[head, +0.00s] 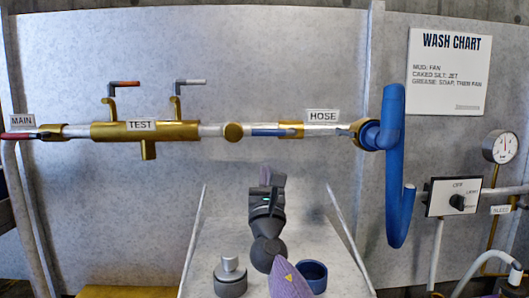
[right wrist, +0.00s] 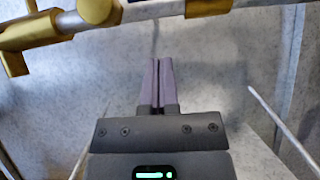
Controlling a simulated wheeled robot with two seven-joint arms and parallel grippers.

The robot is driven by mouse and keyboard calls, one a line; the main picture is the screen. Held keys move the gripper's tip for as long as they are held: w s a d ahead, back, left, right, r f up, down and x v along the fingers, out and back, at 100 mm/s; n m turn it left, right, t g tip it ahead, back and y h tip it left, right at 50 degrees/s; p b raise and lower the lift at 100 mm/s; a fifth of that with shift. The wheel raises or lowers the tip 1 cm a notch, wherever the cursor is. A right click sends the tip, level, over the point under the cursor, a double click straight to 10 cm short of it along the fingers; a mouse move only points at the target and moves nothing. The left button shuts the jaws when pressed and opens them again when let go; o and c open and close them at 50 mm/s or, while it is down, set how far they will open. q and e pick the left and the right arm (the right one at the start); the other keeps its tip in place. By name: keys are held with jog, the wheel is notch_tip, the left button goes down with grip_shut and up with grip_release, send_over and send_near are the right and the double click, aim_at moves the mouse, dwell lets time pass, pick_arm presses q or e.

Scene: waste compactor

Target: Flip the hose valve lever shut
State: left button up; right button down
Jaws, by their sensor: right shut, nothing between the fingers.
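The pipe's HOSE sign (head: 322,116) is right of centre in the head view. The hose valve (head: 291,129) is a brass fitting just left of that sign, with a blue-gripped lever (head: 270,132) lying along the pipe. My right gripper (head: 266,176) is below the lever and apart from it, pointing up towards the wall. In the right wrist view its fingers (right wrist: 160,83) are shut together and empty, below the pipe (right wrist: 150,12). The lever is mostly out of that view. My left gripper is not in view.
A red MAIN lever (head: 18,135) is at far left. Two small levers (head: 124,84) (head: 191,82) stand above the brass TEST manifold (head: 145,131). A coiled blue hose (head: 397,165) hangs at right. A grey canister (head: 230,278) and a blue ring (head: 313,276) are low in front.

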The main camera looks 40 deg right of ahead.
aim_at(272, 131)
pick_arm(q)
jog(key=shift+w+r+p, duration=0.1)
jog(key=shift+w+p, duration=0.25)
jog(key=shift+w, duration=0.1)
pick_arm(e)
notch_tip(272, 131, up, 5)
jog(key=w+d, duration=0.2)
jog(key=shift+r, duration=0.2)
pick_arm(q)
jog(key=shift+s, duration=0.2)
pick_arm(e)
jog(key=shift+w, duration=0.1)
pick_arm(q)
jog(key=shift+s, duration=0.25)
pick_arm(e)
jog(key=shift+a+r+m+g+h, duration=0.1)
jog(key=shift+r+m+g+h, duration=0.2)
jog(key=shift+m, duration=0.4)
